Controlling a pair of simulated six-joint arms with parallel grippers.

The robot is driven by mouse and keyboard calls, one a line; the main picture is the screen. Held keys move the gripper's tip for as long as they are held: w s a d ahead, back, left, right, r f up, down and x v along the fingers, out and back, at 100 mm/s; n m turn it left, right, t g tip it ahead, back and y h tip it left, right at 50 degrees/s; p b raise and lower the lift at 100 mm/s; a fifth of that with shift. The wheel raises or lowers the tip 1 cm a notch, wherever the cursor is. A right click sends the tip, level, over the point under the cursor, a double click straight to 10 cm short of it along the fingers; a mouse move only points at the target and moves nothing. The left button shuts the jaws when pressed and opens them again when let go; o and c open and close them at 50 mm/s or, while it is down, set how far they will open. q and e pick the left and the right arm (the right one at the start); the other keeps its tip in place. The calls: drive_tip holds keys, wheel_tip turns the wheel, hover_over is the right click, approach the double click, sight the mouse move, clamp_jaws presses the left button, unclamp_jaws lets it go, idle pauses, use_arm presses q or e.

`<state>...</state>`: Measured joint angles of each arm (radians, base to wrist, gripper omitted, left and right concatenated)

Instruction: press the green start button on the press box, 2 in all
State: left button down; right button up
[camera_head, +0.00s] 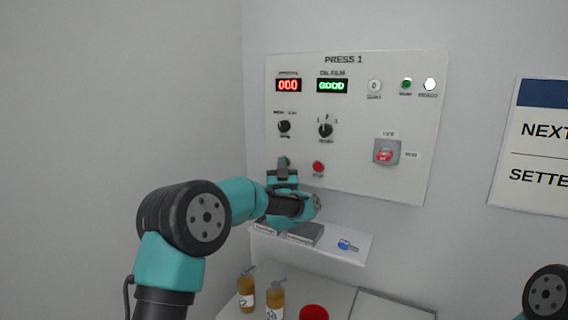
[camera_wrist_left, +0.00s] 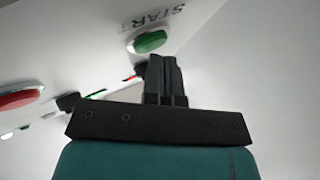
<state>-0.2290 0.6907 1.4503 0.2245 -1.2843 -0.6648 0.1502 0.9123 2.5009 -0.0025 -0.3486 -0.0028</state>
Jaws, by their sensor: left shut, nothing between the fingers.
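The press box (camera_head: 350,120), a pale panel marked PRESS 1, is on the back wall. Its green start button (camera_head: 288,161) is at lower left, mostly hidden behind my left gripper (camera_head: 283,164). In the left wrist view the green button (camera_wrist_left: 150,42) shows clearly under the label START. My left gripper (camera_wrist_left: 165,60) is shut and empty, its fingertips close to the button. A small gap seems to show; contact cannot be told for sure. My right gripper is out of view; only part of that arm shows at lower right.
A red button (camera_head: 318,167) is just right of the start button; dials (camera_head: 325,130) are above. The red display (camera_head: 288,86) reads 000; the green display (camera_head: 332,86) reads GOOD. A shelf (camera_head: 350,256) with small items is below, then bottles (camera_head: 246,292).

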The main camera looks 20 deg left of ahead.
use_arm(q)
drive_tip(key=shift+w, duration=0.15)
idle(0.6)
drive_tip(key=shift+s+a, duration=0.15)
drive_tip(key=shift+s, duration=0.6)
drive_tip(key=shift+s, duration=0.1)
drive_tip(key=shift+s+a, duration=0.2)
drive_tip(key=shift+s, duration=0.6)
drive_tip(key=shift+s+a, duration=0.15)
drive_tip(key=shift+s, duration=0.6)
drive_tip(key=shift+s+a, duration=0.2)
drive_tip(key=shift+s, duration=0.6)
idle(0.7)
drive_tip(key=s, duration=0.3)
drive_tip(key=shift+s+a, duration=0.35)
drive_tip(key=shift+a, duration=0.05)
drive_tip(key=shift+w, duration=0.1)
